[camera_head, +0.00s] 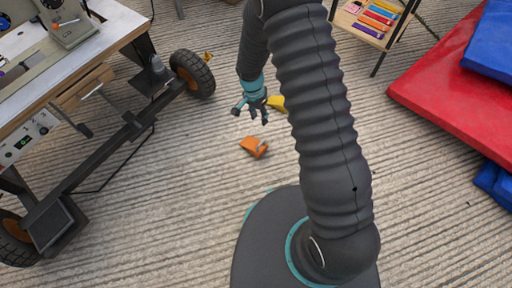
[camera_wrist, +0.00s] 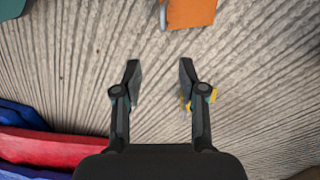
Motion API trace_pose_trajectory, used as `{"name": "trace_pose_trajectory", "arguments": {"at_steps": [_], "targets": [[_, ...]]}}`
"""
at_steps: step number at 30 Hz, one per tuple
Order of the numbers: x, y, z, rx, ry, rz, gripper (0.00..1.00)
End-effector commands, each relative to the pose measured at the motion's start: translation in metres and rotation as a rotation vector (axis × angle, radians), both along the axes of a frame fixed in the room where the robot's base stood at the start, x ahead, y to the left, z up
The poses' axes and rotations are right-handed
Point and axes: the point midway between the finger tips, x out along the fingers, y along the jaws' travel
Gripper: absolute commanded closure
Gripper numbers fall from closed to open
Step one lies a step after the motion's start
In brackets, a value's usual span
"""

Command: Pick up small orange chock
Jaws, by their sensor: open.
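A small orange chock (camera_head: 253,147) with a grey part on its side lies on the ribbed floor near the middle of the head view. In the wrist view the orange chock (camera_wrist: 189,12) shows at the top edge and is partly cut off. My gripper (camera_head: 257,117) is above the floor, just beyond the chock in the head view, pointing down. Its two fingers are apart and empty in the wrist view (camera_wrist: 158,75). The chock is not between the fingers.
A yellow object (camera_head: 277,103) lies behind my gripper, partly hidden by my arm. A wheeled sewing-machine table (camera_head: 100,50) stands at left. Red (camera_head: 450,75) and blue mats lie at right. A small shelf (camera_head: 362,28) with coloured items stands at the back. Floor around the chock is clear.

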Motion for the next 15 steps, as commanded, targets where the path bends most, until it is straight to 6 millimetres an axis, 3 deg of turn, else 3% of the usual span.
{"name": "trace_pose_trajectory", "arguments": {"at_steps": [15], "targets": [[-0.012, -0.004, -0.08, -0.014, 0.017, -0.022, 0.59]]}}
